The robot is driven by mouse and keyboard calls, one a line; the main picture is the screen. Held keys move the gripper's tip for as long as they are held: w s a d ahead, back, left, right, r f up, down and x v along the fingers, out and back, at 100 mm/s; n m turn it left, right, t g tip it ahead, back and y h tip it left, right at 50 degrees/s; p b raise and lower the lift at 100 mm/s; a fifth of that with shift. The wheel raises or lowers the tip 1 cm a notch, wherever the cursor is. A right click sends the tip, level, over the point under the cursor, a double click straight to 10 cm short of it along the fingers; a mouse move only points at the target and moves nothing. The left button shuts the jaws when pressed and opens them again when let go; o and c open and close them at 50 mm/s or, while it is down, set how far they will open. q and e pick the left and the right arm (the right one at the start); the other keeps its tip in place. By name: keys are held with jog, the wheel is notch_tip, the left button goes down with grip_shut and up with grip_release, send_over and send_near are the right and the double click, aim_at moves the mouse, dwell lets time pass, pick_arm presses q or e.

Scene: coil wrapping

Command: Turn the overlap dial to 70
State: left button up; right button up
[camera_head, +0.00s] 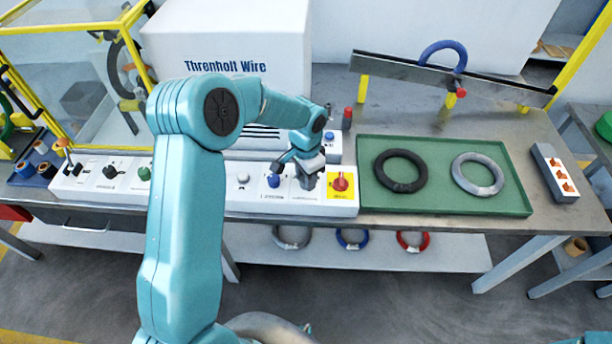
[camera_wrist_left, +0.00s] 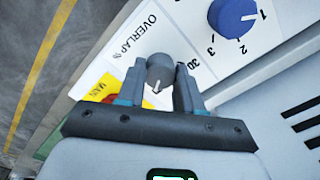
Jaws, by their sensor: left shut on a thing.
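The overlap dial is a small grey knob (camera_wrist_left: 160,70) on the white control panel (camera_head: 205,182). It sits between the fingers of my left gripper (camera_wrist_left: 158,88), which is shut on it. A white pointer mark shows on the knob's near side. The printed word OVERLAP and a scale number that looks like 30 show beside it; the gripper hides the rest of the scale, so the reading cannot be told. In the head view my left gripper (camera_head: 307,178) is over the panel, between a blue dial (camera_head: 273,181) and a red switch on a yellow plate (camera_head: 343,202). My right gripper is not seen.
The blue dial (camera_wrist_left: 233,17), with a scale showing 1, 2 and 3, is close to the gripper. A green tray (camera_head: 440,205) with a black and a grey coil lies right of the panel. A large white Threnholt Wire box (camera_head: 225,40) stands behind.

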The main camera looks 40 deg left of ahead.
pick_arm(q)
jog(key=o, duration=1)
jog(key=shift+o, duration=0.2)
jog(key=shift+r, duration=0.15)
notch_tip(320, 180, up, 16)
jog(key=shift+b, duration=0.45)
jog(key=shift+s, duration=0.15)
